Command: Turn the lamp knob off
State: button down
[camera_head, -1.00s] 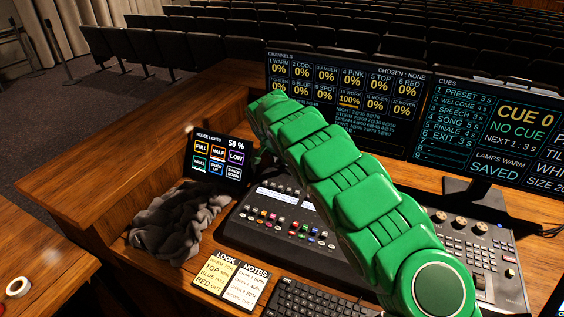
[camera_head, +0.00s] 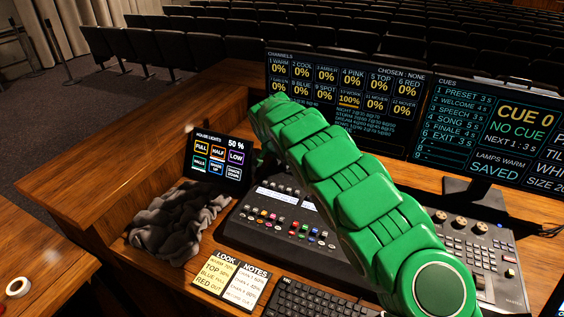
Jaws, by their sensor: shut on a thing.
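My green arm crosses the head view from the lower right up to the left edge of the channels screen. Its far end bends down in front of that screen's left side. My gripper is not visible; the arm hides whatever is at its end. I cannot make out a lamp or its knob in this view, so I cannot tell how the knob is set or whether my gripper touches it.
A lighting console (camera_head: 275,225) lies under the arm, with a keyboard (camera_head: 310,299) in front. The channels screen (camera_head: 390,110), cues screen (camera_head: 490,135) and house lights panel (camera_head: 218,158) stand behind. Dark crumpled cloth (camera_head: 178,218) and note cards (camera_head: 230,280) lie left.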

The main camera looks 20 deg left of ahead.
jog(key=shift+d+n+y, duration=0.15)
jog(key=shift+n+y, duration=0.65)
jog(key=shift+n, duration=1.1)
jog(key=c, duration=1)
grip_release()
jog(key=shift+o, duration=0.2)
jog(key=shift+r, duration=0.1)
jog(key=v, duration=0.7)
jog(key=shift+r, duration=0.25)
jog(key=shift+s+d, duration=0.1)
